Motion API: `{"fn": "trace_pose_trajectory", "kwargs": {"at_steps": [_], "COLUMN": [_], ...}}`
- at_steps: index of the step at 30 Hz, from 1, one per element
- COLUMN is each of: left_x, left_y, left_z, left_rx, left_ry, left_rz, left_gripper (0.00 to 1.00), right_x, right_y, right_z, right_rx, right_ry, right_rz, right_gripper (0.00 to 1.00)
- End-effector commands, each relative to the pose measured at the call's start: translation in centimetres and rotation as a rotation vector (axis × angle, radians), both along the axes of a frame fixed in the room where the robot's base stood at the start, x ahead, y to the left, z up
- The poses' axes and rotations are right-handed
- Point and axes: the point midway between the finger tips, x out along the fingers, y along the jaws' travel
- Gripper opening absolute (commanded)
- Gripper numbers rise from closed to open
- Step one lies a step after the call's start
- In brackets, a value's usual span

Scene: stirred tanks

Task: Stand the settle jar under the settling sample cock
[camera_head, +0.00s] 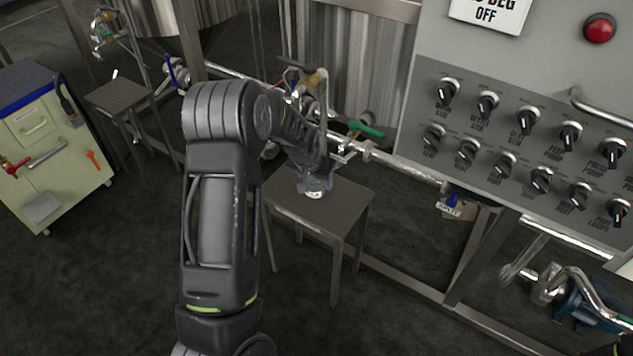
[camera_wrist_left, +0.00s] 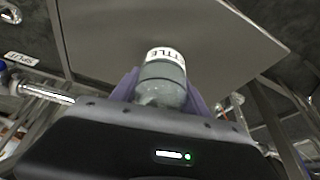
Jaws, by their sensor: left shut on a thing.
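The settle jar (camera_wrist_left: 163,72) is a clear jar with a white band whose lettering partly reads "TTLE". My left gripper (camera_wrist_left: 162,88), with purple fingers on either side, is shut on it. In the head view the jar (camera_head: 314,192) shows small below my left gripper (camera_head: 315,180), over the small dark stand (camera_head: 345,206). I cannot tell whether it touches the top. Pipework with a brass-coloured fitting (camera_head: 315,79) and a green-handled valve (camera_head: 366,129) is behind and above the stand. My forearm hides part of this pipework, and no label shows which is the settling sample cock.
A control panel (camera_head: 480,75) with several knobs and a red button fills the upper right. A metal rail (camera_head: 405,170) runs behind the stand. A second small stand (camera_head: 118,94) and a tool cabinet (camera_head: 45,140) are at the left. The floor in front is clear.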

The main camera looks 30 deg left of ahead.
Motion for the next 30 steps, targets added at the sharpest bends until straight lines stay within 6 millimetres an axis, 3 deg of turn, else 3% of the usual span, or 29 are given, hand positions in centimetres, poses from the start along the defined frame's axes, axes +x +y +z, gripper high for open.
{"fn": "trace_pose_trajectory", "kwargs": {"at_steps": [12, 13, 20, 30], "left_x": [0.06, 0.05, 0.03, 0.04], "left_y": [0.02, 0.02, 0.02, 0.02], "left_z": [-0.62, -0.47, -0.45, -0.03], "left_rx": [0.000, 0.000, 0.000, 0.000], "left_ry": [-0.002, -0.002, -0.002, -0.002], "left_rz": [0.000, 0.000, 0.000, 0.000], "left_gripper": [0.09, 0.56, 0.74, 0.75], "right_x": [0.00, 0.00, 0.01, 0.00], "right_y": [0.00, 0.00, 0.00, -0.01], "right_z": [-0.46, -0.31, -0.28, 0.07], "right_rx": [0.000, 0.000, 0.000, 0.000], "right_ry": [0.000, 0.000, 0.000, 0.000], "right_rz": [0.000, 0.000, 0.000, 0.000], "right_gripper": [0.36, 0.36, 0.36, 0.36]}}
